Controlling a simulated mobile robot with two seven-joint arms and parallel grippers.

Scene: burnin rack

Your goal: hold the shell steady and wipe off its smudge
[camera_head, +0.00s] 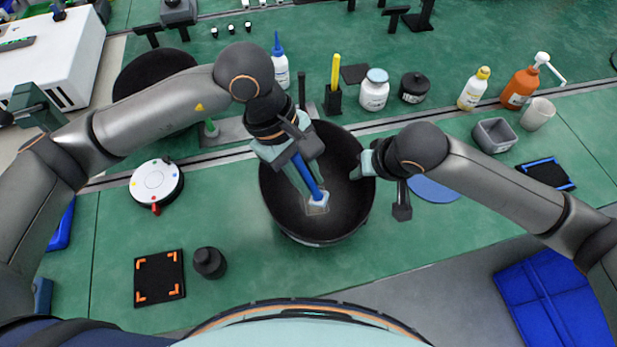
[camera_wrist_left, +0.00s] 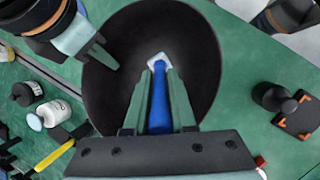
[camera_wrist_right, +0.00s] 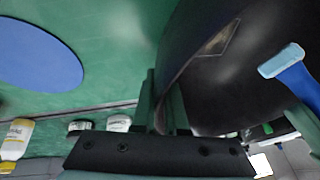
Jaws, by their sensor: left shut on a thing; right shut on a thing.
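The shell (camera_head: 345,205) is a dark round bowl on the green bench, its inside facing up. The smudge is a pale brownish square patch (camera_wrist_right: 217,40) on its inner wall. My left gripper (camera_head: 307,172) is shut on a blue-handled wiper (camera_wrist_left: 159,105) with a pale pad (camera_head: 318,200), over the inside of the shell. In the head view the pad overlaps the smudge; in the right wrist view the pad (camera_wrist_right: 281,60) appears apart from it. My right gripper (camera_head: 364,167) is shut on the shell's right rim, with one finger on either side.
A white round device (camera_head: 156,185), a black mat with orange corners (camera_head: 159,278) and a dark knob (camera_head: 209,262) lie left of the shell. A blue disc (camera_head: 434,190) lies to the right. Bottles and jars stand behind, including a white jar (camera_head: 374,92).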

